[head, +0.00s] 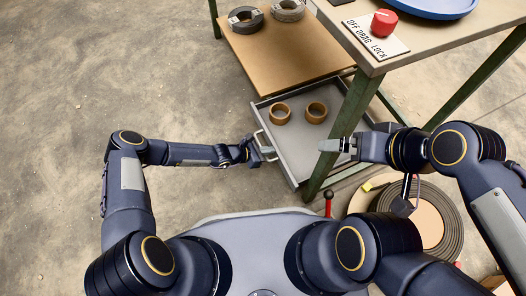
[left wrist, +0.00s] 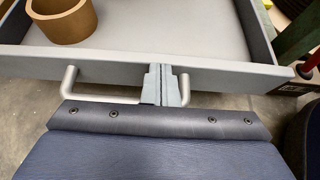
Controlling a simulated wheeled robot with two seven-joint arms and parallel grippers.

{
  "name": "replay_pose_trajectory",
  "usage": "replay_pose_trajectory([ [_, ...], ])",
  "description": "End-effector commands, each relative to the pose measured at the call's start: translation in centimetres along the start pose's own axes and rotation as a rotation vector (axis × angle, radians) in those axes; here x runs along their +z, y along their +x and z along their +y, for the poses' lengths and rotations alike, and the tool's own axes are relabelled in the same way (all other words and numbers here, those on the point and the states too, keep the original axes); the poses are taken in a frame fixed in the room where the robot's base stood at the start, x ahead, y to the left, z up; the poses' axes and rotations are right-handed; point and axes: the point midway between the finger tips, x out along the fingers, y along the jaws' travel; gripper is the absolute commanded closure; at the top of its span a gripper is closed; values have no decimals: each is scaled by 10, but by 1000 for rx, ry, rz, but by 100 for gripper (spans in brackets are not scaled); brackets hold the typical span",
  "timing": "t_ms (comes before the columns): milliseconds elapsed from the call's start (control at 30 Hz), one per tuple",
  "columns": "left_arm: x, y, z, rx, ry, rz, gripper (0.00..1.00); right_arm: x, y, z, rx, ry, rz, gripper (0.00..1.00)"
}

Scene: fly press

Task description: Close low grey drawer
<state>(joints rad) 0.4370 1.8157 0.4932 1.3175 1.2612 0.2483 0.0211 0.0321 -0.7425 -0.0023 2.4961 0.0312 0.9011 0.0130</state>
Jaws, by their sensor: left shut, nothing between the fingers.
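The low grey drawer (head: 298,153) stands pulled out under the bench, with two brown rings (head: 280,113) (head: 316,112) lying in it. Its front panel and metal bar handle (head: 262,146) face my left arm. In the left wrist view the drawer front (left wrist: 215,75) runs across the picture, with the handle (left wrist: 100,97) on its outer face. My left gripper (head: 268,152) is shut and empty, its fingertips at the drawer front beside the handle; I cannot tell if they touch. My right gripper (head: 325,145) is in front of the green bench leg; its fingers look together, but this is unclear.
A wooden shelf (head: 285,62) with wire coils (head: 245,19) is above the drawer. A green leg (head: 345,125) stands at the drawer's right side. A coiled hose (head: 450,215) lies at right. The floor at left is clear.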

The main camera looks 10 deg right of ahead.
Motion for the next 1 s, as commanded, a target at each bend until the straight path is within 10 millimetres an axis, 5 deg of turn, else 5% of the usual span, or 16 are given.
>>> replay_pose_trajectory([
  [400,23,42,-1,-1,0,1,100,4,7,3,0,0,0,0],
  [1000,27,44,2,2,1,-6,100,4,8,4,0,0,0,0],
])
